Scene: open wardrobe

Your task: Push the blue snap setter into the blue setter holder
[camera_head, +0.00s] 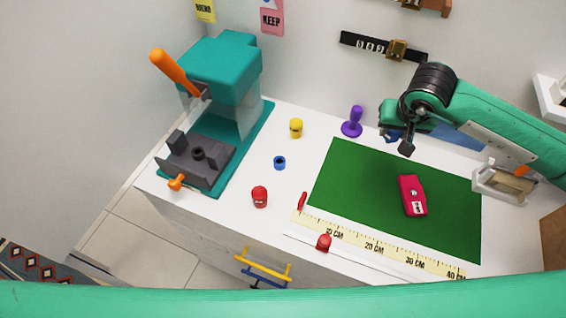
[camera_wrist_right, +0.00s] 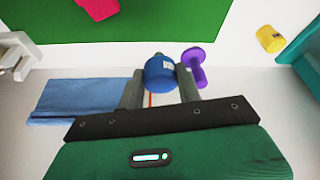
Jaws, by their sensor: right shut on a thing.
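The blue snap setter (camera_wrist_right: 160,76) sits between the two fingers of my right gripper in the right wrist view, with its round end showing beyond the fingertips. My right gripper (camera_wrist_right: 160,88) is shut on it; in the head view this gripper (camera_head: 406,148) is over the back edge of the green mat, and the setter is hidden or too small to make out. A small blue ring with a dark opening, apparently the blue setter holder (camera_head: 279,163), stands on the white top left of the mat, well apart from my right gripper. My left gripper is not in view.
A teal press (camera_head: 226,66) with an orange lever stands at the left. A yellow piece (camera_head: 296,128), a purple setter (camera_head: 352,124) and red pieces (camera_head: 260,196) stand around the holder. A pink case (camera_head: 412,194) lies on the green mat (camera_head: 350,190). A blue cloth (camera_wrist_right: 75,98) lies near my gripper.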

